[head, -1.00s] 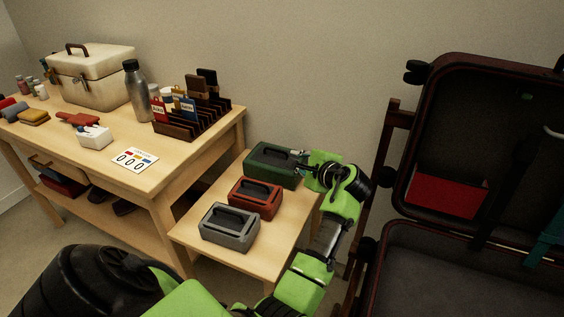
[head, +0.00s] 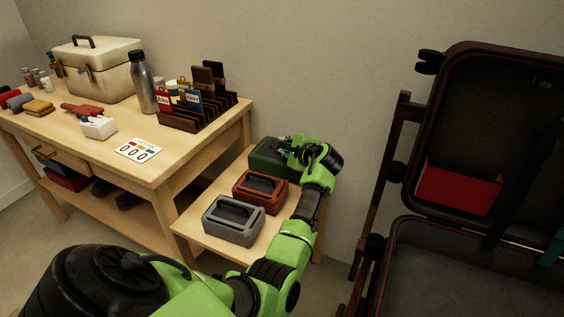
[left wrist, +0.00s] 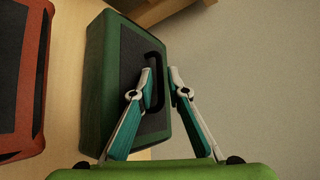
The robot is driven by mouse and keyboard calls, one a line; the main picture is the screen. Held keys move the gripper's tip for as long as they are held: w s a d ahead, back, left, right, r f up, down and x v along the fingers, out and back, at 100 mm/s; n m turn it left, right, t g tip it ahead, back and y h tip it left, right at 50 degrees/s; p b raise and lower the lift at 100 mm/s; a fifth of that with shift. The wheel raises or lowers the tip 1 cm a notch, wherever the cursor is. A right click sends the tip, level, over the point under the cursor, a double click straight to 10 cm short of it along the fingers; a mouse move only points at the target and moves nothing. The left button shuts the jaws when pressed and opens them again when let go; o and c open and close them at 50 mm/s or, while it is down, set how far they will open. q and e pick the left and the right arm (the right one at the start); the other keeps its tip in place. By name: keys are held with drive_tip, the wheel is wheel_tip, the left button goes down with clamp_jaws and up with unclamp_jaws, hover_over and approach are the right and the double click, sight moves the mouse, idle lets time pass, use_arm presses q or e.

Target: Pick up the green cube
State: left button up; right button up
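The green cube shows as a dark green box (head: 262,160) with a dark top and a black handle, at the far end of the low table (head: 190,222). It also fills the middle of the left wrist view (left wrist: 97,95). My left gripper (head: 284,147) is at the box's top, partly hiding it in the head view. In the left wrist view the left gripper (left wrist: 161,72) is open, its two fingertips apart with the black handle (left wrist: 155,60) between them. I cannot tell whether either finger touches the handle. My right gripper is not in view.
A red box (head: 243,200) and a grey box (head: 218,232) stand in a row nearer me. A larger table (head: 165,172) on the left holds a bottle (head: 143,85), a rack and a cream case (head: 105,72). An open suitcase (head: 405,235) is on the right.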

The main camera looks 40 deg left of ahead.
use_arm(q)
clamp_jaws()
drive_tip(key=shift+r, duration=0.15)
